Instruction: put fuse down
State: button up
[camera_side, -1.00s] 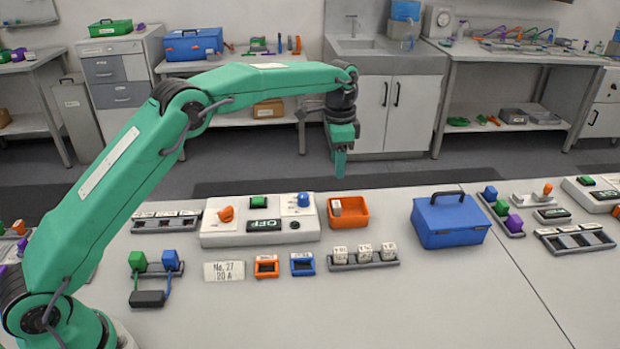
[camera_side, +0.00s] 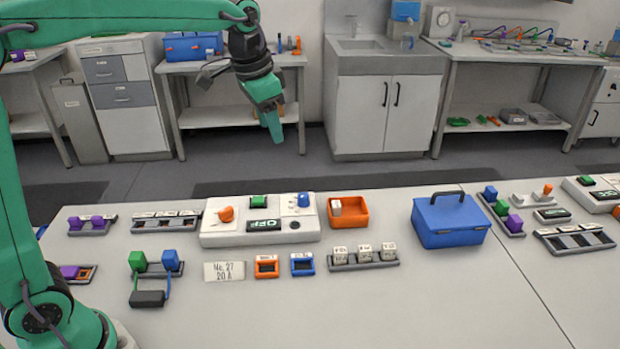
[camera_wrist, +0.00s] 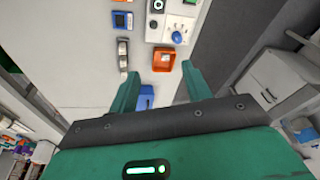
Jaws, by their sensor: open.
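My gripper (camera_side: 274,132) is open and hangs high behind the bench's far edge, tilted, touching nothing. In the wrist view its two fingers (camera_wrist: 160,72) stand apart with nothing held between them. An orange tray (camera_side: 357,213) sits on the bench with a small white fuse-like piece (camera_side: 336,207) at its left side. The tray also shows beyond the fingers in the wrist view (camera_wrist: 163,60). A grey rack (camera_side: 378,266) in front of the tray holds several white lettered fuses (camera_side: 364,251). An orange holder (camera_side: 266,266) and a blue holder (camera_side: 302,264) lie left of the rack.
A white control box (camera_side: 220,236) with an orange knob and a blue knob stands left of the tray. A blue case (camera_side: 450,222) with a handle stands to the right. A label plate (camera_side: 224,271) lies in front of the box. The bench's front right is clear.

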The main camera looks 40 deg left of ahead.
jog(key=s+a+f+n+t, duration=0.1)
jog(key=s+f+n, duration=0.1)
jog(key=s, duration=0.9)
jog(key=s+a+f+n+t, duration=0.1)
jog(key=s+a+f+n, duration=0.1)
jog(key=s, duration=0.9)
jog(key=shift+s+f+n+t, duration=0.3)
jog(key=shift+s+f+t, duration=0.1)
jog(key=shift+f, duration=0.1)
